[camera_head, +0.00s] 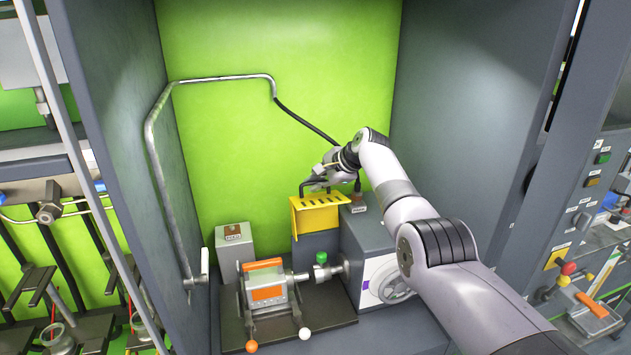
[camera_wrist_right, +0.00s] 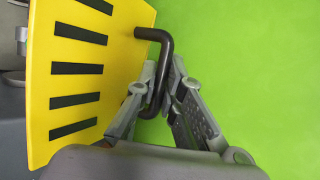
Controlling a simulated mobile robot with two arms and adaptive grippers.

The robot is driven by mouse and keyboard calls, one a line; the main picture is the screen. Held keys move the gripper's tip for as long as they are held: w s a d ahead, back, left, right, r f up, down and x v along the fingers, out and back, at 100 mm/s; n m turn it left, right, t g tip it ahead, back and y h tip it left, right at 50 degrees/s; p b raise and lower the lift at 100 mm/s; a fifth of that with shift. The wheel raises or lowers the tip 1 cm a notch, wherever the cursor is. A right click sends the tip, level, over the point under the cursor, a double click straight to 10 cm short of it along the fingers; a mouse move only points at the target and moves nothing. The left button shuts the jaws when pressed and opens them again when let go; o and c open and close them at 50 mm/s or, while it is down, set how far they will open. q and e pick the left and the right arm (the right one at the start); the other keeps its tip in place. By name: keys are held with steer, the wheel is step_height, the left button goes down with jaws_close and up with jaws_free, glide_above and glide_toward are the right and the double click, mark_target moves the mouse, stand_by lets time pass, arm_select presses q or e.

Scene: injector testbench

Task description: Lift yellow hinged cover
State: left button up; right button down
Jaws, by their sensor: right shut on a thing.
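The yellow hinged cover (camera_head: 318,215) sits on a grey block in the middle of the test bay, with dark slots in its top. In the right wrist view the cover (camera_wrist_right: 85,70) fills the left side, and a dark bent handle (camera_wrist_right: 165,50) sticks out from it. My right gripper (camera_head: 318,183) is at the top of the cover. In the wrist view its fingers (camera_wrist_right: 160,90) are shut around the handle. I cannot tell from one moment how far the cover is raised. My left gripper is not in view.
The injector fixture with an orange panel (camera_head: 268,293) stands in front on a dark plate. A grey box (camera_head: 235,245) is to its left, and a grey motor housing (camera_head: 368,238) is right of the cover. A bent metal pipe (camera_head: 150,140) runs along the left wall.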

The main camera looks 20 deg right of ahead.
steer(key=c, duration=2)
jaws_free()
steer(key=shift+s+f, duration=0.1)
steer(key=shift+f, duration=0.05)
steer(key=shift+o, duration=0.2)
steer(key=shift+s+d+r, duration=0.15)
steer(key=shift+r, duration=0.3)
steer(key=v, duration=1.1)
steer(key=shift+s+d+f, duration=0.1)
